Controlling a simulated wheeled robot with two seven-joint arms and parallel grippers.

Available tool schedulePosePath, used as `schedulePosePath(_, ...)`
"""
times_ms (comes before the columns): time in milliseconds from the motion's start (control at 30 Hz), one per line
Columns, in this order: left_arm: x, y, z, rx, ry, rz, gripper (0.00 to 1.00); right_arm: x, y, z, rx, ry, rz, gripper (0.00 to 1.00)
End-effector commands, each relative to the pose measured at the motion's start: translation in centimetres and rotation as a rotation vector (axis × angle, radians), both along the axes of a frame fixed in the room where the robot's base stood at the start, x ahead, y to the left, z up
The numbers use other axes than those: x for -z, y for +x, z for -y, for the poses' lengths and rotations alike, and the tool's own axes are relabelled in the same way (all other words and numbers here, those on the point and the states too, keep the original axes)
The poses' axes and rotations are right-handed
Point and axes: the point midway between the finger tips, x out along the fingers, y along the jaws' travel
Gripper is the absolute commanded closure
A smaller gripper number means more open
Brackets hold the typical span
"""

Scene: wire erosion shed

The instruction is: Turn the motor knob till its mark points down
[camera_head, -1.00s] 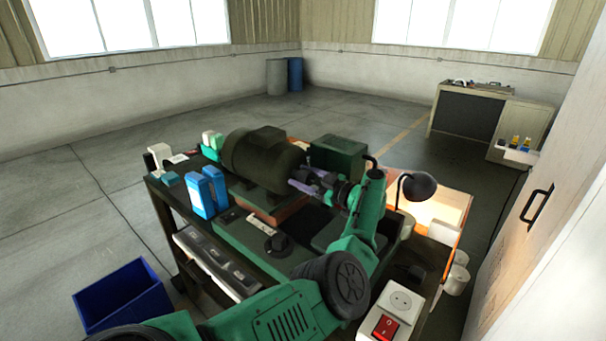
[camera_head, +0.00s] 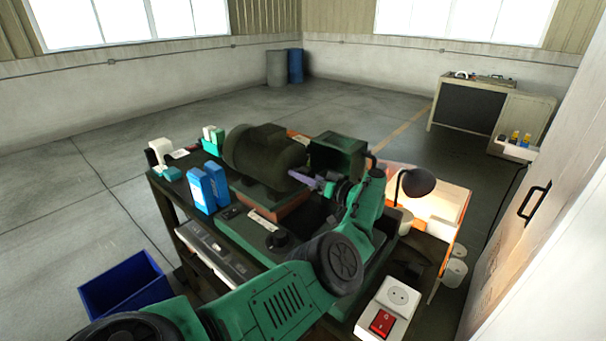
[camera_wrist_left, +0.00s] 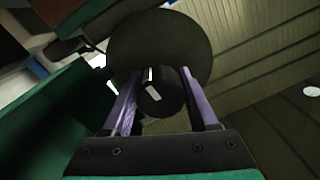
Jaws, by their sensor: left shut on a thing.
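The motor (camera_head: 262,152) is a large dark olive cylinder on the bench, its end facing right. In the left wrist view its round end (camera_wrist_left: 190,35) fills the background. The motor knob (camera_wrist_left: 170,98) is a short black cylinder with a white mark on its face and edge. My left gripper (camera_head: 296,176) is at the motor's right end. In the left wrist view the purple fingers (camera_wrist_left: 159,76) stand on both sides of the knob and are shut on it. The knob is hidden in the head view. My right gripper is not in view.
Two blue cartons (camera_head: 209,188) stand in front of the motor. A green box (camera_head: 338,155) is behind my left gripper. A black desk lamp (camera_head: 416,182) stands to the right. A white box with a red switch (camera_head: 383,322) is at the front. A blue bin (camera_head: 125,288) sits on the floor.

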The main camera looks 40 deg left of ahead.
Motion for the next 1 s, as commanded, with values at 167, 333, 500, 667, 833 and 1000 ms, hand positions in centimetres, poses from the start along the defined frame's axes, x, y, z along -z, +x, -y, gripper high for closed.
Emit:
schedulePosePath(167,0.47,-0.12,0.11,-0.001,-0.009,-0.051,0.96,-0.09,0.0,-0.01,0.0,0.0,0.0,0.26)
schedulePosePath(333,0.52,-0.14,0.12,-0.002,-0.011,-0.066,0.96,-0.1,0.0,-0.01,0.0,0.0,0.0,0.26)
schedulePosePath(500,0.57,-0.14,0.12,-0.002,-0.011,-0.068,0.96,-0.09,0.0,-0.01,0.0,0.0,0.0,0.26)
schedulePosePath(667,0.6,-0.15,0.13,-0.002,-0.012,-0.067,0.37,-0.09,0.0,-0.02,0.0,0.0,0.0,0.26)
schedulePosePath(833,0.41,-0.11,0.08,-0.002,-0.008,-0.065,0.11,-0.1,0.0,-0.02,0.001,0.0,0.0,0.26)
schedulePosePath(1000,0.25,-0.08,0.04,-0.001,-0.006,-0.063,0.11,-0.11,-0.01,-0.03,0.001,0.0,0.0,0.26)
